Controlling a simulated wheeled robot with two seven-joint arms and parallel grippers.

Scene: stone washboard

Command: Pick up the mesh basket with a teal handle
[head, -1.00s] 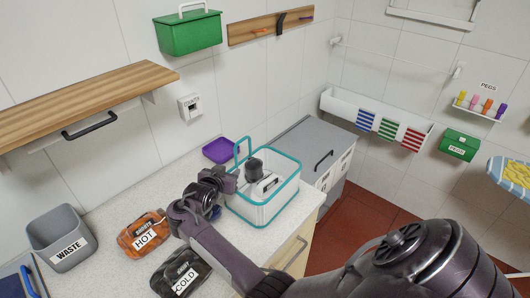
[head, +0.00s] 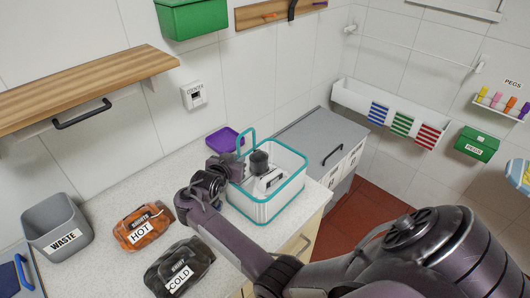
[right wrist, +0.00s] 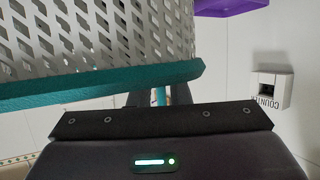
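The mesh basket (head: 262,212) is white with a teal rim and stands upright on the counter in the head view. Its teal handle (head: 246,130) is raised at the left side. My right gripper (head: 236,167) is at the basket's left rim, by the foot of the handle. In the right wrist view the basket's mesh wall (right wrist: 100,35) and teal rim fill the upper left. A narrow teal strip shows between the dark fingers (right wrist: 158,98); whether they press on it is unclear. My left gripper is not in view.
A dark item (head: 259,162) and a white item lie in the basket. A purple tray (head: 225,139) is behind it. HOT (head: 143,228) and COLD (head: 180,266) bags and a WASTE bin (head: 57,226) stand left. A grey cabinet (head: 318,134) is right.

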